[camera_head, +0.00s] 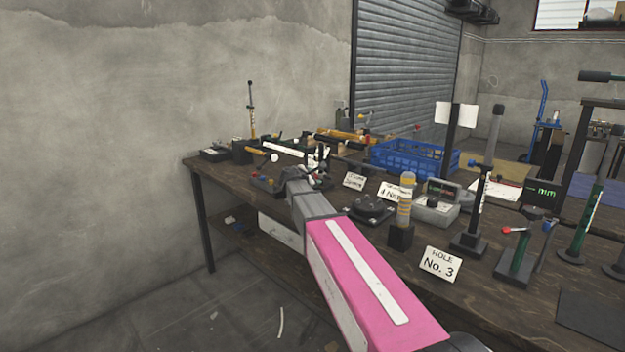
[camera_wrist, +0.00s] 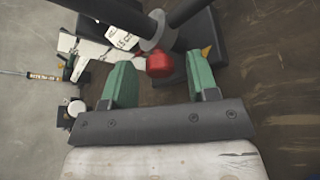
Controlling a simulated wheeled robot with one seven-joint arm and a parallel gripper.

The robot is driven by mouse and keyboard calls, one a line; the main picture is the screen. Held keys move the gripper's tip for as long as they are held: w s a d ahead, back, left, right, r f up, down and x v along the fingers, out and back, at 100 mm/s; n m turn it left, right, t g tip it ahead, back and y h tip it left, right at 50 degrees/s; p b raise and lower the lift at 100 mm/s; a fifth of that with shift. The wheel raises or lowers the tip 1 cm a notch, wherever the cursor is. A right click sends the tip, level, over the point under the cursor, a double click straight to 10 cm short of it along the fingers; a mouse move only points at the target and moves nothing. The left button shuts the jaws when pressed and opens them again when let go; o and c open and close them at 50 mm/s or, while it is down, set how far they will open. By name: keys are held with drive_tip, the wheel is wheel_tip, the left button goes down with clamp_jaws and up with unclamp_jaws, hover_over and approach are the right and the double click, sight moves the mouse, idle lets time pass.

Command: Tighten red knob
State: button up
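In the wrist view, the red knob (camera_wrist: 160,65) is a small rounded piece beside a light grey disc (camera_wrist: 158,36) and black rods. My gripper (camera_wrist: 160,70) has two green fingers standing wide apart, with nothing held. The knob shows between the two fingertips, with a gap on each side; I cannot tell how far beyond the tips it lies. In the head view, my arm reaches to the far left part of the workbench, and my gripper (camera_head: 313,172) is dark and small there. The red knob at the gripper cannot be made out clearly in that view.
The dark workbench (camera_head: 470,285) is crowded with tools. A blue crate (camera_head: 415,160), a "HOLE No. 3" card (camera_head: 440,264), a yellow-banded post (camera_head: 405,205) and a lever press (camera_head: 480,205) stand right of my arm. Another red-tipped lever (camera_head: 507,230) is farther right.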

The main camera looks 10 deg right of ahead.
drive_tip(key=v, duration=1)
drive_tip(key=shift+s+a+r, duration=0.15)
drive_tip(key=shift+s+a, duration=0.1)
drive_tip(key=shift+w+a+r+n+g, duration=0.1)
drive_tip(key=shift+w+a+n+g, duration=0.2)
drive_tip(key=shift+w+n, duration=0.2)
drive_tip(key=shift+w+a+r+n+g+h, duration=0.1)
drive_tip(key=shift+w+a+n+g+h, duration=0.2)
drive_tip(key=shift+n, duration=0.25)
drive_tip(key=shift+w+a+r+n+g+h, duration=0.1)
drive_tip(key=shift+w+a+n+g+h, duration=0.1)
drive_tip(key=shift+n+g+h, duration=0.25)
drive_tip(key=w+d+f+n, duration=0.1)
drive_tip(key=w+d, duration=0.1)
drive_tip(key=w+d+f+n+g, duration=0.1)
drive_tip(key=w+d, duration=0.1)
drive_tip(key=w+d+f+n, duration=0.1)
drive_tip(key=w+d, duration=0.1)
drive_tip(key=d, duration=0.1)
drive_tip(key=shift+f+g+h, duration=0.25)
drive_tip(key=shift+f+g, duration=0.1)
